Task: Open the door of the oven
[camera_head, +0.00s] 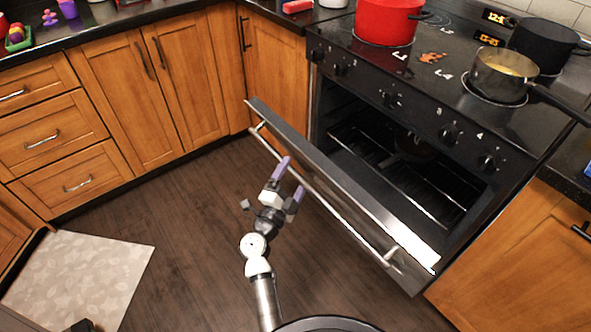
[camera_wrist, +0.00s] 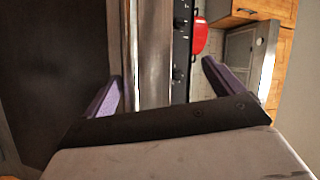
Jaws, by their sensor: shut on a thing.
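The oven (camera_head: 395,115) stands at the right of the head view. Its door (camera_head: 345,192) is partly open and tilted out from the top, with the dark inside showing. A long metal handle (camera_head: 335,207) runs along the door's outer face. My gripper (camera_head: 294,173) is at the handle, left of its middle, with one purple finger on each side. In the wrist view, the metal bar lies between the fingers (camera_wrist: 162,72), closer to the left one. My gripper is shut on the handle; the exact contact is hard to see.
A red pot (camera_head: 387,20), a pan (camera_head: 502,75) and a black pot (camera_head: 543,42) stand on the stovetop. Wooden cabinets (camera_head: 160,90) line the back and left. A light mat (camera_head: 80,275) lies at lower left. The dark floor around my arm is clear.

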